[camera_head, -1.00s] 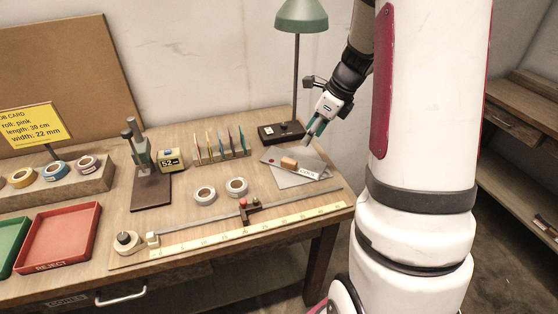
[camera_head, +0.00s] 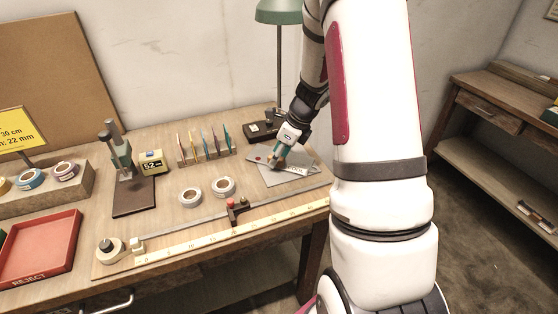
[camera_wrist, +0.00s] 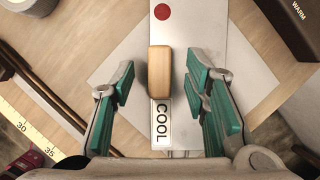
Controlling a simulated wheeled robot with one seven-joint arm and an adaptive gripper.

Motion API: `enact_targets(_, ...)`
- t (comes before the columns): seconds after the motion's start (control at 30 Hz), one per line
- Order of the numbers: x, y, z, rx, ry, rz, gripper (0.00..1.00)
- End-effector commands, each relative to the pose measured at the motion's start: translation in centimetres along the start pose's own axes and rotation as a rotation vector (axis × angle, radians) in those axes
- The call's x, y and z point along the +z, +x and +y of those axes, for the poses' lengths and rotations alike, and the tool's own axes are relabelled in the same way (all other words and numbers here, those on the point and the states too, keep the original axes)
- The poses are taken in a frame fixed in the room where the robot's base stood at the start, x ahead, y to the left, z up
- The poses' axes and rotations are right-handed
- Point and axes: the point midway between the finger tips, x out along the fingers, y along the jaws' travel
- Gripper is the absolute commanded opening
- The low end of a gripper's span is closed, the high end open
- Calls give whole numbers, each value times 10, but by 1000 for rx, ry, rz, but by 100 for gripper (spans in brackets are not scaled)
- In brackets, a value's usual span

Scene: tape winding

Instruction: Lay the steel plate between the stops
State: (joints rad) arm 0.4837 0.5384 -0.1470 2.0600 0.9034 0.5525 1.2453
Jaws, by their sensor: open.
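The steel plate (camera_wrist: 205,30) is a pale strip with a red dot and a COOL label, and a wooden block (camera_wrist: 160,72) stands on it. It lies on grey sheets (camera_wrist: 115,65) on the bench; the head view shows the plate's COOL end (camera_head: 296,171). My gripper (camera_wrist: 160,82) is open, with a green-padded finger on each side of the block and gaps visible to both. In the head view my gripper (camera_head: 277,160) is low over the plate and hides much of the block. I cannot clearly make out the stops.
A dark box marked WARM (camera_wrist: 290,22) is close by at upper right. Tape rolls (camera_head: 223,187), a coloured-card rack (camera_head: 205,155) and a red REJECT tray (camera_head: 40,245) are further left.

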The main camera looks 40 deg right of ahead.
Motion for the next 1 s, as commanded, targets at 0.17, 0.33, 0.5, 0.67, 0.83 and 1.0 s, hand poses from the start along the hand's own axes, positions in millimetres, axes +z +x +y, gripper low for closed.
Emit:
enact_targets(0.17, 1, 2, 0, -1, -1, -1, 42)
enact_targets(0.33, 0, 2, 0, -1, -1, -1, 17)
enact_targets(0.5, 0, 2, 0, -1, -1, -1, 0)
enact_targets(0.67, 1, 2, 0, -2, -1, -2, 0)
enact_targets(0.83, 2, -1, -1, -2, -2, -2, 0)
enact_targets(1.0, 7, -12, -1, -4, -3, -3, 0)
